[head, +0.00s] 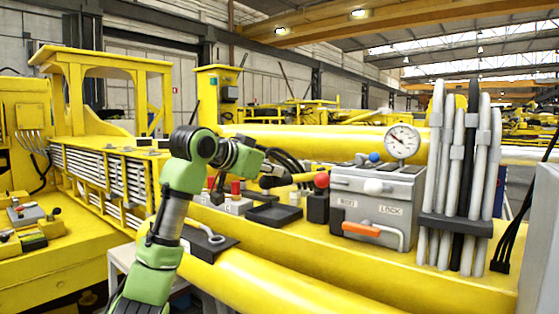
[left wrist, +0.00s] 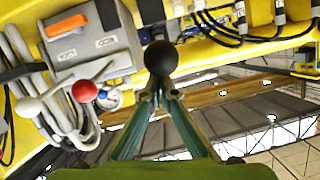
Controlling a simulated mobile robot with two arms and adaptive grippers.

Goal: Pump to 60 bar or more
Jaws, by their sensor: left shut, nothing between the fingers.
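My left gripper (head: 266,172) reaches in from the left, above the yellow boom; it is shut and empty. In the left wrist view its closed fingertips (left wrist: 159,88) point at a black ball knob (left wrist: 161,57), which overlaps the tips in the picture; I cannot tell whether they touch. The round white gauge (head: 402,141) stands on the grey box (head: 376,203); its reading is too small to tell. The box has an orange handle (head: 361,230) and a LOCK label. A red ball knob (head: 322,180) stands left of it and shows in the wrist view (left wrist: 84,91). My right gripper is out of view.
Several upright grey hoses (head: 443,150) stand right of the box. A dark tray (head: 274,215) and a block with a red button (head: 236,188) lie left of it. A ring-ended tool (head: 211,237) lies on a dark mat. The boom's front (head: 290,285) is clear.

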